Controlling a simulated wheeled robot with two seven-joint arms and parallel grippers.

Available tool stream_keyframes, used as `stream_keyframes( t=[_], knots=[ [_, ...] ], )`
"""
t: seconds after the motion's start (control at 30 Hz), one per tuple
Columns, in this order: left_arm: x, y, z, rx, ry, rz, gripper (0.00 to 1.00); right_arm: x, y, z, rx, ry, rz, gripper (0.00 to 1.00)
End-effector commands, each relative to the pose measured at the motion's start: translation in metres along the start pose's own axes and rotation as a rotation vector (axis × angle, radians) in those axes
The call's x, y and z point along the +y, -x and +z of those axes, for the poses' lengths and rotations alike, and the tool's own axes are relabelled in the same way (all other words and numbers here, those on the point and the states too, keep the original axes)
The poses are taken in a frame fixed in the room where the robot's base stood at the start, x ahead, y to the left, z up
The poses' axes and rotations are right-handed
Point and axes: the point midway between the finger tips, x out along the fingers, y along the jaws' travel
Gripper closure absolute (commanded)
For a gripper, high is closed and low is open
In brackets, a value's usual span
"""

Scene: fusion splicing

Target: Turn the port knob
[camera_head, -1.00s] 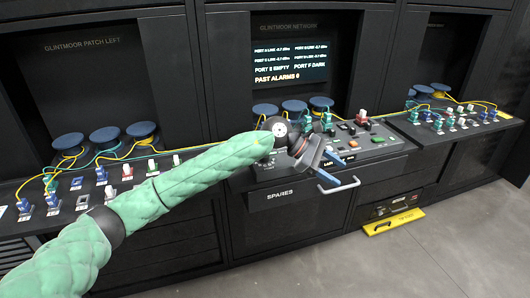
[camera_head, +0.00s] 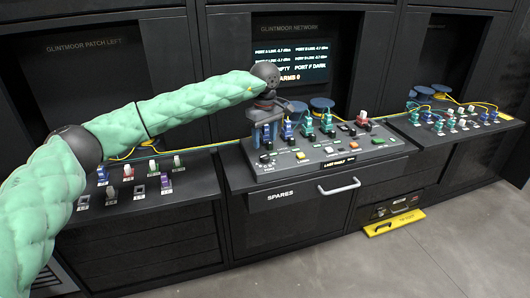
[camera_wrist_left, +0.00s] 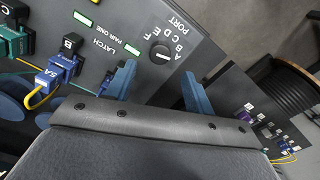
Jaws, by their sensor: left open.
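The port knob (camera_wrist_left: 160,54) is a round black dial with a white mark, on the dark grey console panel, with letters A to F around it and the word PORT beside it. It also shows in the head view (camera_head: 265,158) at the console's left front corner. My left gripper (camera_wrist_left: 158,74) is open, with its two blue fingers apart and nothing between them. In the head view this gripper (camera_head: 264,136) points down over the console's left end, just above and behind the knob. I cannot tell that it touches the knob. My right gripper is not in view.
Coloured plugs, including a blue one (camera_wrist_left: 65,62), stand on the console (camera_head: 330,160) close to my left gripper. A screen (camera_head: 300,62) is behind, partly hidden by my arm. Side shelves with connectors flank the console. A yellow tray (camera_head: 394,222) lies on the floor.

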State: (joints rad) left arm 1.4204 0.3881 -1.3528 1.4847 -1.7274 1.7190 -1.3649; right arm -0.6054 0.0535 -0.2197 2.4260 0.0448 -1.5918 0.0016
Motion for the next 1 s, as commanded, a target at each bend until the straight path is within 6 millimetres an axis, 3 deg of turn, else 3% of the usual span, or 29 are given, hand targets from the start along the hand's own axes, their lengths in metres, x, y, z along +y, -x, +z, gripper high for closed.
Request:
stream_keyframes(
  t=[0.4, 0.8, 1.0],
  knots=[
    [0.000, -0.054, 0.001, -0.003, 0.000, 0.000, 0.47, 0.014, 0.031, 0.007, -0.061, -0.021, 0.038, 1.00],
    [0.000, -0.063, 0.001, -0.003, 0.000, 0.001, 0.47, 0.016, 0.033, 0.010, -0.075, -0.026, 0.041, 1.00],
    [0.000, -0.063, 0.001, -0.003, 0.000, 0.001, 0.84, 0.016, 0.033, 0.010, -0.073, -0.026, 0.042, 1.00]
  ],
)
